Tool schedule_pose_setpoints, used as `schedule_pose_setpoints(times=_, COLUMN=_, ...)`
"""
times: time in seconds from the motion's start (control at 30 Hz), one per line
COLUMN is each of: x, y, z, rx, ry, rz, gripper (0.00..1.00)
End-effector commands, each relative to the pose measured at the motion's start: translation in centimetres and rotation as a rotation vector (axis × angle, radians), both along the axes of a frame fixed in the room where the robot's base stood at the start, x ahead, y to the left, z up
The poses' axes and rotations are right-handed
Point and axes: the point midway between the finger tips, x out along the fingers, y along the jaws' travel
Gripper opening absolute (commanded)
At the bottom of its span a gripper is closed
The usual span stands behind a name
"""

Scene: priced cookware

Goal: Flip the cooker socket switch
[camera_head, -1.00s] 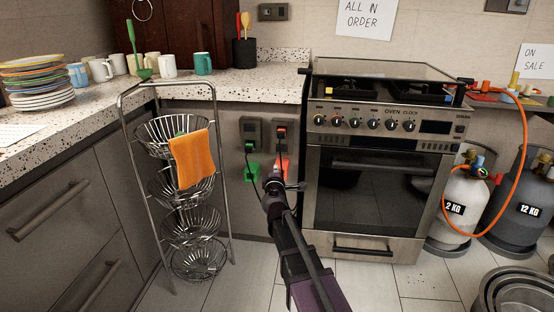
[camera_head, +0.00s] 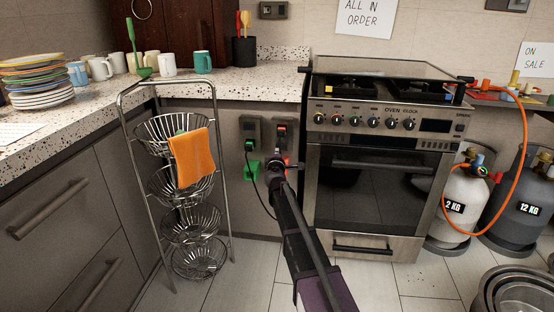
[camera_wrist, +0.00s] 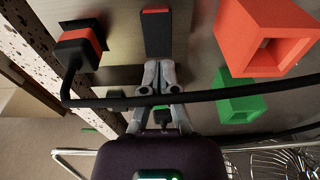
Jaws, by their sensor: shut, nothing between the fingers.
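Two dark wall sockets sit between the counter and the oven. The right socket holds a red-and-black plug (camera_head: 281,130), which also shows in the wrist view (camera_wrist: 80,46). The left socket holds a green-and-black plug (camera_head: 249,145). In the wrist view a dark switch piece with a red stripe (camera_wrist: 157,32) is on the wall beside the red plug. My gripper (camera_wrist: 160,72) is shut and empty, its tips just below that piece in the picture; contact cannot be told. In the head view my gripper (camera_head: 273,168) partly covers the area under the right socket.
A black cable (camera_wrist: 215,96) crosses in front of my fingers. A red hollow block (camera_wrist: 254,58) and a green hollow block (camera_wrist: 222,105) stand close by. The wire basket rack (camera_head: 226,180) is to the left, the oven (camera_head: 375,190) to the right.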

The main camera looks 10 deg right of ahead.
Motion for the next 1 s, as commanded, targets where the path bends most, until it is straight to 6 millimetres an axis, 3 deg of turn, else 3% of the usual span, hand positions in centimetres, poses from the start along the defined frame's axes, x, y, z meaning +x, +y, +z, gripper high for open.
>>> schedule_pose_setpoints(times=0.2, x=1.8, y=-0.3, z=0.0, rx=0.000, ry=0.000, rz=0.000, gripper=0.00)
schedule_pose_setpoints(times=0.7, x=2.0, y=-0.5, z=0.0, rx=0.000, ry=0.000, rz=-0.002, gripper=0.00)
schedule_pose_setpoints(times=1.0, x=2.4, y=-2.4, z=0.0, rx=0.000, ry=0.000, rz=-0.057, gripper=0.00)
